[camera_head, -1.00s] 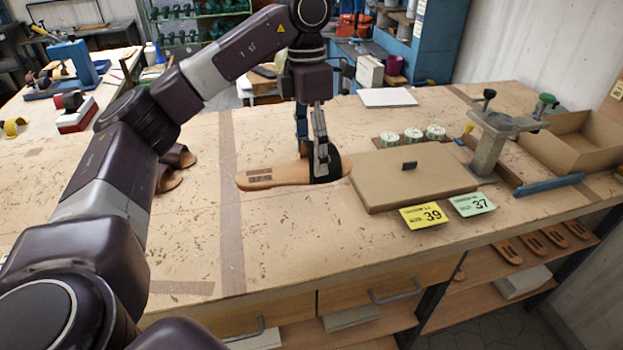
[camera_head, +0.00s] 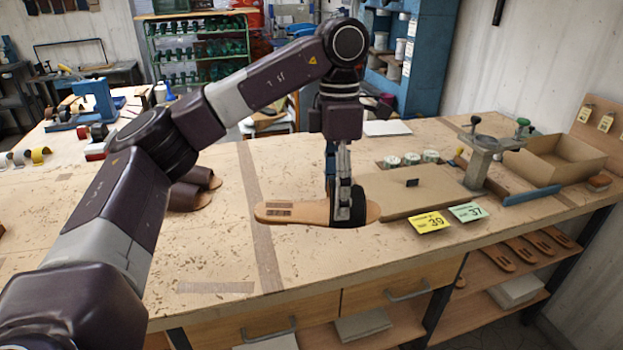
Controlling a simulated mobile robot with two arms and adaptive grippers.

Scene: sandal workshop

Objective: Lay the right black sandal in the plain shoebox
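My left gripper (camera_head: 343,214) is shut on the black strap of a tan-soled sandal (camera_head: 290,212). The sandal is level, its sole pointing left, and seems to hang just above the workbench. Its right end overlaps the left edge of a flat brown cardboard box (camera_head: 440,194) with a small black tab on top. An open, plain cardboard box (camera_head: 562,158) stands at the far right of the bench; it looks empty as far as I can see inside. I cannot tell from looks alone which box is the plain shoebox. My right gripper is out of view.
Yellow 39 (camera_head: 428,222) and green 37 (camera_head: 467,212) cards lie at the flat box's front. A metal stand (camera_head: 485,160) and blue bar (camera_head: 531,194) stand before the open box. Dark brown sandals (camera_head: 190,192) lie left. The bench's front middle is clear.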

